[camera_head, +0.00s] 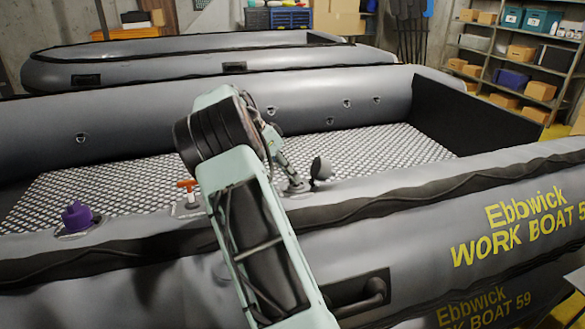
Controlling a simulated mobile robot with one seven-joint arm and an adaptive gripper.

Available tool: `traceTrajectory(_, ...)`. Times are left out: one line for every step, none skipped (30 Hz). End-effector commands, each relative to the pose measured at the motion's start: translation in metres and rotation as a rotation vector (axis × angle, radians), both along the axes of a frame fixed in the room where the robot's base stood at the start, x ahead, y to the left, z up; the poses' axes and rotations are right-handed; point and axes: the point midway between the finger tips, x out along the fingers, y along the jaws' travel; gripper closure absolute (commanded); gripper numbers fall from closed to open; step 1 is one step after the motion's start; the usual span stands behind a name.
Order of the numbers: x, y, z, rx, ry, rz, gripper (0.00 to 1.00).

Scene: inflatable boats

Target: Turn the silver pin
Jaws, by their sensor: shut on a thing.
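My arm reaches over the near tube of the grey boat. My gripper (288,173) points down, partly behind my own arm, with its fingers together at a small silver pin (296,186) on top of the tube. It appears shut on the pin; the contact is small and hard to see. A round black cap (320,168) stands tilted just to the right of the pin.
On the same tube, left of my arm, are an orange-handled fitting (187,186) and a purple cap (76,214). The boat's patterned floor (380,150) is clear. A second grey boat (190,62) lies behind; shelves with boxes (515,60) stand back right.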

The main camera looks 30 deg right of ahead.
Motion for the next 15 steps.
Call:
traceTrajectory(0.0021, -0.0001, 0.0047, -0.009, 0.002, -0.032, 1.0)
traceTrajectory(0.002, 0.0, 0.0043, -0.013, 0.004, -0.054, 1.0)
traceTrajectory(0.0026, -0.0003, 0.0042, -0.018, 0.004, -0.08, 1.0)
traceTrajectory(0.0026, -0.0003, 0.0042, -0.021, 0.005, -0.099, 1.0)
traceTrajectory(0.0029, -0.0004, 0.0039, -0.025, 0.006, -0.118, 1.0)
traceTrajectory(0.0031, -0.0003, 0.0038, -0.028, 0.007, -0.14, 1.0)
traceTrajectory(0.0033, -0.0002, 0.0033, -0.031, 0.007, -0.155, 1.0)
traceTrajectory(0.0035, -0.0002, 0.0028, -0.033, 0.008, -0.169, 1.0)
traceTrajectory(0.0035, -0.0002, 0.0028, -0.037, 0.009, -0.187, 1.0)
traceTrajectory(0.0036, -0.0004, 0.0022, -0.039, 0.009, -0.199, 1.0)
traceTrajectory(0.004, -0.0006, 0.0022, -0.041, 0.009, -0.209, 1.0)
traceTrajectory(0.0036, -0.0006, 0.0019, -0.044, 0.01, -0.223, 1.0)
traceTrajectory(0.0038, -0.0006, 0.0016, -0.046, 0.01, -0.232, 1.0)
traceTrajectory(0.0041, -0.0006, 0.0013, -0.047, 0.011, -0.239, 1.0)
traceTrajectory(0.0042, -0.0006, 0.001, -0.047, 0.01, -0.247, 1.0)
